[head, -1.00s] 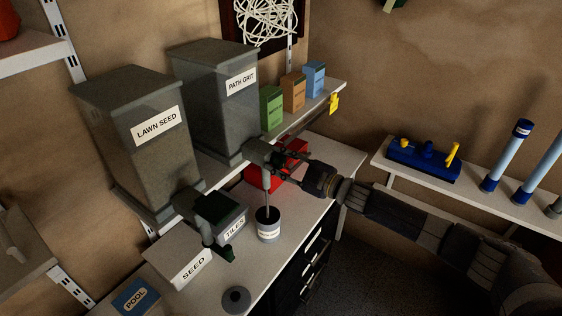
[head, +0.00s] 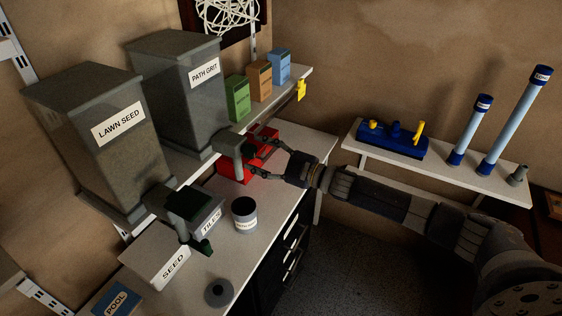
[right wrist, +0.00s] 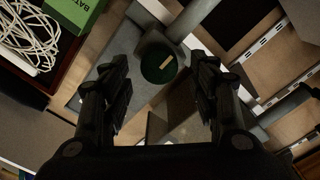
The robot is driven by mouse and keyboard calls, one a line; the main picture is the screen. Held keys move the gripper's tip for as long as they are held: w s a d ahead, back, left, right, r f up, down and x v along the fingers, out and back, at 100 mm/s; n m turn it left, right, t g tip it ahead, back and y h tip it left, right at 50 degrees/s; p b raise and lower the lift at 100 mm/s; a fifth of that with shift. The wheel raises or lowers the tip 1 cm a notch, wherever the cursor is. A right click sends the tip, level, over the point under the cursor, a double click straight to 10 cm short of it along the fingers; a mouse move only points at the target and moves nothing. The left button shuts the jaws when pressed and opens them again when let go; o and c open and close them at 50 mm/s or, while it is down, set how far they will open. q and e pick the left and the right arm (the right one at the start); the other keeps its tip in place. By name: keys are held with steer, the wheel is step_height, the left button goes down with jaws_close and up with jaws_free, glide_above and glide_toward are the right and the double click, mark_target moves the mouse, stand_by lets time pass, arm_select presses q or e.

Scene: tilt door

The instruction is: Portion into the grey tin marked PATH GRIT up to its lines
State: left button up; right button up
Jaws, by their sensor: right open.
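The small grey tin (head: 245,222) stands upright on the bench, with a pale label too small to read. Its dark top shows, but I cannot tell the fill level or lines. The tall grey hopper marked PATH GRIT (head: 205,72) stands on the shelf above, its grey spout (head: 239,168) pointing down behind the tin in the picture. No stream shows below the spout. My right gripper (head: 257,155) is open beside the spout. In the right wrist view, its spread fingers (right wrist: 160,75) flank a dark green round part with a tan mark (right wrist: 160,64). My left gripper is out of view.
A LAWN SEED hopper (head: 120,120) stands at left. Boxes marked SEED (head: 173,263) and TILES (head: 211,222), a POOL item (head: 116,298) and a grey disc (head: 219,291) are on the bench. A red box (head: 232,172) lies behind my gripper. Cartons (head: 260,80) line the shelf.

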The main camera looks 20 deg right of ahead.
steer(key=v, duration=0.9)
